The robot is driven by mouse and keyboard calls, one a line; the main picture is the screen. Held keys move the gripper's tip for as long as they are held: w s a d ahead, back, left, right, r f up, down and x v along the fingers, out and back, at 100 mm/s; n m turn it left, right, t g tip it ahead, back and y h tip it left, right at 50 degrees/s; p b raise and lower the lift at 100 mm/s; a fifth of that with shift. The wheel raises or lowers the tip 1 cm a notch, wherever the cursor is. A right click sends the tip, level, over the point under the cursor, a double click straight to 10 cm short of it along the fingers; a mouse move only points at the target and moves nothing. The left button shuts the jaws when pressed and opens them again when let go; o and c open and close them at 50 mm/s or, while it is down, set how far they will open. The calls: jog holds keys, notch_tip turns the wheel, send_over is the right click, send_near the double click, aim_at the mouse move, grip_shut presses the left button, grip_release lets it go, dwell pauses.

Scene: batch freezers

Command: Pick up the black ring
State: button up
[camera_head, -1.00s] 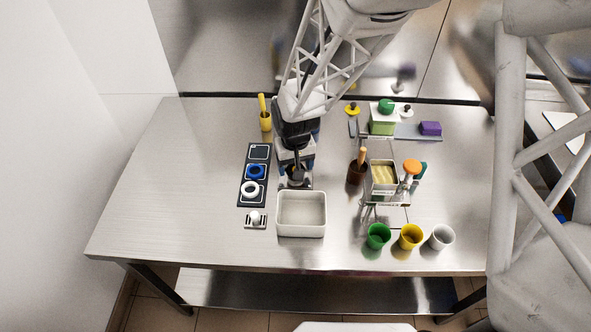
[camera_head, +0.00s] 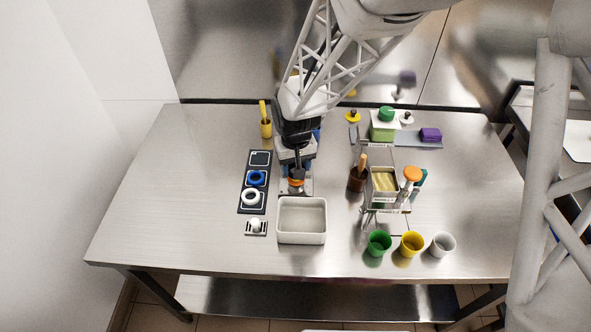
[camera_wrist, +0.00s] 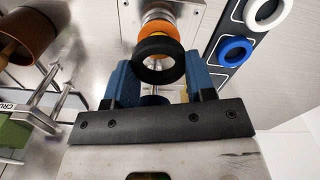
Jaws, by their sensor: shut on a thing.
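The black ring (camera_wrist: 158,61) is between the blue fingertips of my gripper (camera_wrist: 161,76) in the wrist view, and the jaws are shut on it. An orange ring (camera_wrist: 166,30) shows just beyond it, around a metal post (camera_wrist: 157,13). I cannot tell whether the black ring still encircles the post. In the head view my gripper (camera_head: 296,172) is over the post's metal base, with the orange ring (camera_head: 296,182) showing just below. The black ring is hard to separate from my dark gripper there.
A dark panel (camera_head: 245,201) with a blue ring (camera_head: 256,178) and a white ring (camera_head: 250,197) lies to the left. A white bin (camera_head: 302,238) stands in front. A brown holder (camera_head: 356,182), a rack and coloured cups stand to the right. The table's left side is clear.

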jog(key=s+d+r, duration=0.1)
jog(key=s+d, duration=0.2)
jog(key=s, duration=0.4)
jog(key=s+d+r, duration=0.1)
jog(key=s+d, duration=0.1)
jog(key=s, duration=0.6)
jog(key=shift+d, duration=0.4)
jog(key=shift+r, duration=0.1)
jog(key=shift+w, duration=0.15)
jog(key=w+a, duration=0.2)
jog(key=w, duration=0.3)
jog(key=w+a+r, duration=0.1)
jog(key=w+a, duration=0.1)
jog(key=w, duration=0.3)
jog(key=w+a+r, duration=0.1)
jog(key=w, duration=0.4)
jog(key=shift+a, duration=0.4)
jog(key=shift+s+f, duration=0.1)
jog(key=shift+f, duration=0.05)
jog(key=shift+f, duration=2.5)
jog(key=shift+f, duration=0.75)
dwell(0.6)
